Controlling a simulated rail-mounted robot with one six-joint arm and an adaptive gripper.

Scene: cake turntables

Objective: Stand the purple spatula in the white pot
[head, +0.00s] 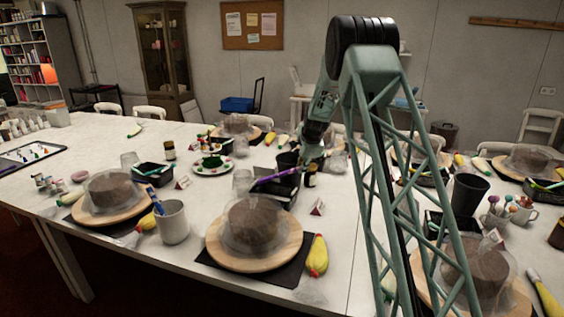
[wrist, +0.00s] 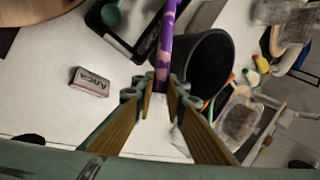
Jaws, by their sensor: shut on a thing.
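The purple spatula (head: 275,176) is in my gripper (head: 302,166), slanting out to the left over a black tray in the head view. In the wrist view the patterned purple spatula (wrist: 165,45) runs up from between the fingertips of my gripper (wrist: 160,92), which are shut on it. Its top end is cut off by the frame edge there. The white pot (head: 172,224) stands upright on the table, left of and nearer than my gripper, with a blue-handled tool (head: 154,198) in it. The pot does not show in the wrist view.
A black cup (wrist: 208,62) is close beside the spatula, with a black tray (wrist: 125,30) and a name card (wrist: 90,82) nearby. A covered cake on a wooden turntable (head: 252,250) stands right of the pot. Another covered cake (head: 108,190) is left of it.

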